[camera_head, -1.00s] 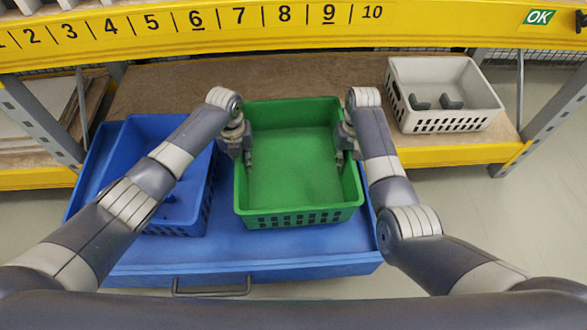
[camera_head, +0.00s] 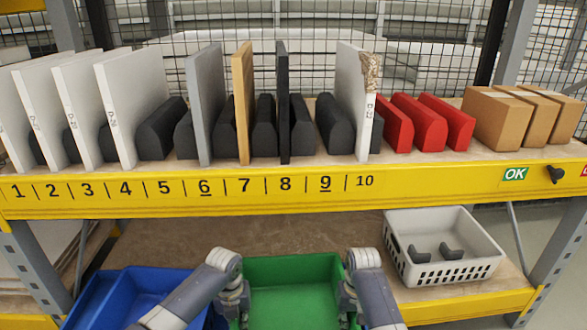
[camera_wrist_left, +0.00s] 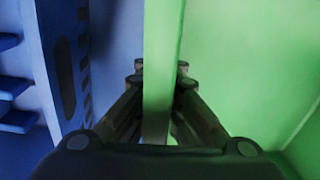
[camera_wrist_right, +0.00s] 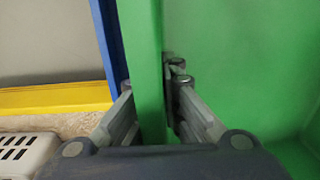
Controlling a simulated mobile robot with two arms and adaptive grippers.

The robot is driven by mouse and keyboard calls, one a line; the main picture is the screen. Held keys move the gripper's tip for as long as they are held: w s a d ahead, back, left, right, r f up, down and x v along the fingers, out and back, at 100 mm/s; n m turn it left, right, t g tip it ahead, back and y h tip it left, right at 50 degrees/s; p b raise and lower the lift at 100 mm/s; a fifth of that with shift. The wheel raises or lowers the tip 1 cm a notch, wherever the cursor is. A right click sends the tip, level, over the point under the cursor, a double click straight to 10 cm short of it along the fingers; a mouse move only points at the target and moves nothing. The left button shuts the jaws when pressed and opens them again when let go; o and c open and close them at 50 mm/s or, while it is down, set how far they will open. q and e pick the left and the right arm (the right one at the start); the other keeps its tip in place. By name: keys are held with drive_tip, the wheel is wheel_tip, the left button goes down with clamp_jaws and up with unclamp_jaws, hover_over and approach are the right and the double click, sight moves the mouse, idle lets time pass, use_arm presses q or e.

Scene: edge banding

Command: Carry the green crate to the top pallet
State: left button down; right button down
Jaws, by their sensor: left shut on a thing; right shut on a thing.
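The green crate (camera_head: 291,275) is at the bottom centre of the head view, its front cut off. Its visible inside is empty. My left gripper (camera_head: 240,312) is shut on its left wall, and the left wrist view shows that wall (camera_wrist_left: 163,45) between the fingers. My right gripper (camera_head: 346,308) is shut on its right wall, and the right wrist view shows that wall (camera_wrist_right: 145,50) between the fingers. The crate looks level. I cannot tell whether it rests on what lies beneath, and I cannot make out the top pallet.
A blue crate (camera_head: 130,295) stands close on the left. A white crate (camera_head: 462,268) with dark pieces is on the lower shelf (camera_head: 160,245) at right. Above runs a yellow numbered shelf edge (camera_head: 400,195), with boards, dark and red blocks and cardboard boxes (camera_head: 500,118) above it.

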sight(235, 321)
use_arm(q)
drive_tip(key=shift+r, duration=0.2)
use_arm(e)
drive_tip(key=shift+r, duration=0.2)
